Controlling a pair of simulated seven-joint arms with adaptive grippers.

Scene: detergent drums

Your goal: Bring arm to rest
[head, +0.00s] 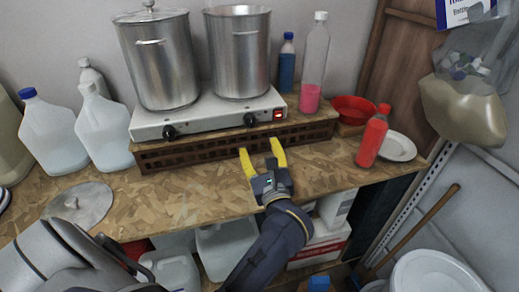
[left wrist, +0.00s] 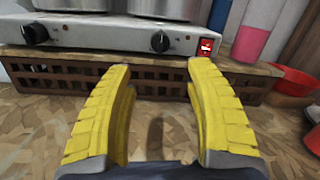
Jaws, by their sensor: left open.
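My left gripper (head: 262,152) is over the front part of the wooden bench (head: 200,195), in front of the slatted crate (head: 235,143). Its two yellow fingers are apart, with nothing between them. In the left wrist view the gripper (left wrist: 160,75) is also open and empty, pointing at the crate (left wrist: 95,83). The fingertips overlap the crate's front in that view; I cannot tell whether they touch it. My right gripper is not in view.
A double hot plate (head: 210,115) with two steel pots (head: 158,65) stands on the crate. A red bottle (head: 373,137), white plate (head: 398,147) and red bowl (head: 353,109) are to the right. Jugs (head: 52,133) and a round lid (head: 82,204) are left. Bare bench lies between.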

